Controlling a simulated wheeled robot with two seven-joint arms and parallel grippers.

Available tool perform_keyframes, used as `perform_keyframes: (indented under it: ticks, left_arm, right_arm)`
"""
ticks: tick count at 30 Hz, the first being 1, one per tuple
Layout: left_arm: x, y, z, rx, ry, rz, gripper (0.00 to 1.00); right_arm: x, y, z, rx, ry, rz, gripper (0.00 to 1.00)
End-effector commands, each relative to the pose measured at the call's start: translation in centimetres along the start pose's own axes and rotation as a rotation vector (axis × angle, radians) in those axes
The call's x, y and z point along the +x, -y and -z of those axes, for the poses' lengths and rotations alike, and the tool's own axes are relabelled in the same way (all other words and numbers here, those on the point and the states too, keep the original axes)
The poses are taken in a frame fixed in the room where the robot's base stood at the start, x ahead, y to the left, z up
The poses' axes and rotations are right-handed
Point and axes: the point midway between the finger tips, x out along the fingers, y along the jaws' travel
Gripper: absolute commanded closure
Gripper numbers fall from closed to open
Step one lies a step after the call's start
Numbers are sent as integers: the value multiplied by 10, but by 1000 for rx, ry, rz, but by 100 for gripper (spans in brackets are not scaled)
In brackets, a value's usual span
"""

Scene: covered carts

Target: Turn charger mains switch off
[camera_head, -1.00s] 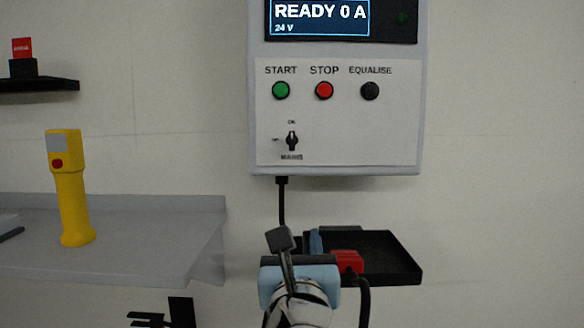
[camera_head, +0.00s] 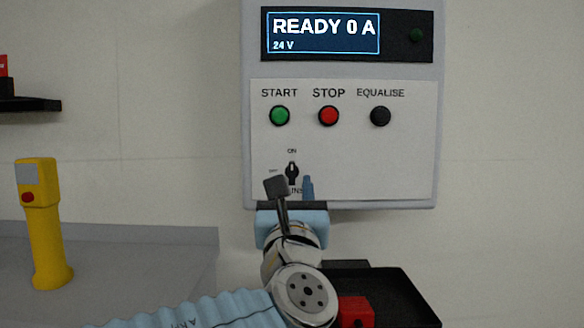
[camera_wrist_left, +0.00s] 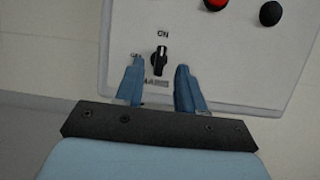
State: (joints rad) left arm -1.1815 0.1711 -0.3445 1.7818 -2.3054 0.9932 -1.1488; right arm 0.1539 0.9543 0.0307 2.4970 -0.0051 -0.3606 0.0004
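The charger (camera_head: 345,190) is a grey wall box with a display reading READY 0 A, 24 V. Its black mains switch (camera_head: 291,171) is a small rotary knob at the lower left of the panel. The knob stands upright, in line with the ON label above; another label sits to its left. My left gripper (camera_head: 296,187) is just below the knob in the head view, partly covering the lower label. In the left wrist view the two blue fingers (camera_wrist_left: 160,80) are spread apart and empty, with the knob (camera_wrist_left: 159,60) seen between and beyond their tips. Contact cannot be told.
Green START (camera_head: 279,115), red STOP (camera_head: 328,115) and black EQUALISE (camera_head: 380,116) buttons are above the switch. A black tray (camera_head: 405,300) with a red connector (camera_head: 356,311) is below right. A yellow handheld device (camera_head: 45,225) stands on a grey surface (camera_head: 140,260) at left.

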Motion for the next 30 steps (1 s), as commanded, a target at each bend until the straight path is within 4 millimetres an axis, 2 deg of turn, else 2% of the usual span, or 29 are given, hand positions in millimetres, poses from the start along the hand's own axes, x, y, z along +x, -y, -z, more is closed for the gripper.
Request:
perform_keyframes:
  ticks: [3, 7, 18, 25, 26, 30]
  left_arm:
    - [22, 0, -2, 2, 1, -1, 62]
    - [36, 0, -1, 2, 0, -1, 62]
    - [41, 0, 0, 0, 0, 1, 62]
    - [41, 0, 0, 0, 0, 1, 97]
    - [41, 0, 0, 0, 0, 1, 100]
    - [41, 0, 0, 0, 0, 1, 100]
  right_arm:
    - [-8, 4, 0, -1, 1, 1, 100]
    - [-11, 5, 0, -2, 1, 1, 100]
    - [-12, 5, 0, -2, 1, 2, 100]
    - [-12, 5, 0, -2, 1, 2, 100]
    - [-12, 5, 0, -2, 1, 2, 100]
    - [-11, 5, 0, -2, 2, 1, 100]
